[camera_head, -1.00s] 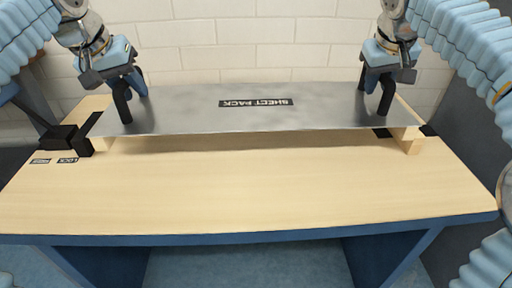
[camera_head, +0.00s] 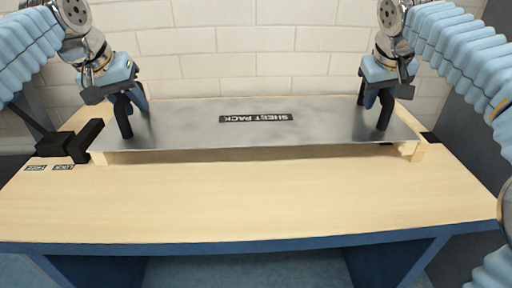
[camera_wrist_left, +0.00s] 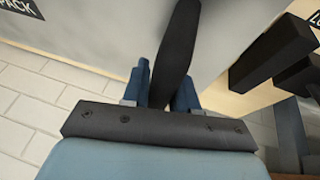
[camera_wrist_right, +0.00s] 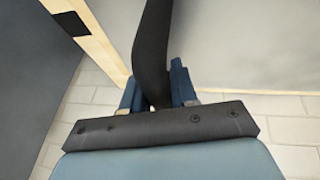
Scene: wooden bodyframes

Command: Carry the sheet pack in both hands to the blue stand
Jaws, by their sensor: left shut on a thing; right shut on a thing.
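The sheet pack (camera_head: 190,125) is a wide grey metal sheet with a black SHEET PACK label that reads upside down. It lies level above the wooden bench top, over a wooden block near each end. I cannot tell whether it touches the blocks. My left gripper (camera_head: 131,101) is shut on the black handle (camera_wrist_left: 177,50) at its left end. My right gripper (camera_head: 374,95) is shut on the black handle (camera_wrist_right: 151,50) at its right end. The bench (camera_head: 250,205) has a blue front edge and blue legs. I see no separate blue stand.
A black clamp-like piece (camera_head: 70,145) stands left of the sheet, with small labels on the bench before it. A pale block wall (camera_head: 290,65) rises behind. A dark grey panel (camera_head: 468,110) is at the right. The front of the bench top is clear.

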